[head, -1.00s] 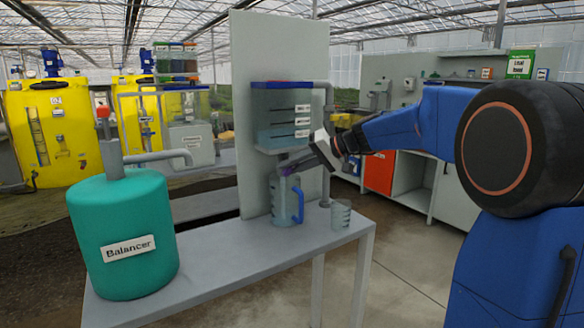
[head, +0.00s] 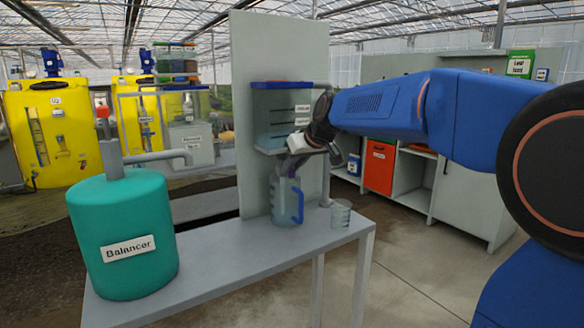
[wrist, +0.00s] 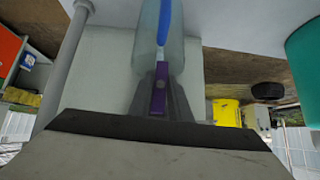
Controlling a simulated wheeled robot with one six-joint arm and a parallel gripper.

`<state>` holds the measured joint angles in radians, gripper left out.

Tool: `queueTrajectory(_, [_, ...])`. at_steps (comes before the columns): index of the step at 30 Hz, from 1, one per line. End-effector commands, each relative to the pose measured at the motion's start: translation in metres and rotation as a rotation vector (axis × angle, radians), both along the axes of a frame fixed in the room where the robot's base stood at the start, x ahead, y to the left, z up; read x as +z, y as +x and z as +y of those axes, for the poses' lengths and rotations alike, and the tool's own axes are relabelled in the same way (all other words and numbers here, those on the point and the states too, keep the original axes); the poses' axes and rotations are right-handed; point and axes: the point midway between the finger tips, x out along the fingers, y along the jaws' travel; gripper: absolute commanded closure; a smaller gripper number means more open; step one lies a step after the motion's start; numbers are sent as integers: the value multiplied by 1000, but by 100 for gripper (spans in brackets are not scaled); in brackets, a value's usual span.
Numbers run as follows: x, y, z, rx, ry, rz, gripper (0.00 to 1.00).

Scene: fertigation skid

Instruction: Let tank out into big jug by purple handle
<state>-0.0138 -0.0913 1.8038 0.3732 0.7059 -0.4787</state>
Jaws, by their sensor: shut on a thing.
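The clear tank (head: 272,108) with a blue lid hangs on the grey upright panel and holds bluish liquid. The big jug (head: 284,208), clear with a blue handle, stands upright on the bench below it. The jug's blue handle also shows there, beyond the fingers. The gripper and wrist hide the outlet and part of the tank; I cannot tell whether liquid flows.
A small clear beaker (head: 341,213) stands right of the jug, near the bench's edge. A teal Balancer tank (head: 122,235) with a grey pipe stands at the bench's left. A grey pipe (head: 326,180) runs down beside the panel. The bench between Balancer and jug is clear.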

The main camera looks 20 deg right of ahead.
Motion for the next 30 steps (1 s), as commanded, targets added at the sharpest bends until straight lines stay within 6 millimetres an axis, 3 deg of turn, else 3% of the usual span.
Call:
queueTrajectory(22, [-2,-1,0,0,-77,-20,100])
queueTrajectory(23, [-2,-1,0,0,-77,-20,75])
queueTrajectory(24, [-2,-1,0,-1,-76,-20,67])
queueTrajectory(30, [-1,0,0,-1,-76,-21,67])
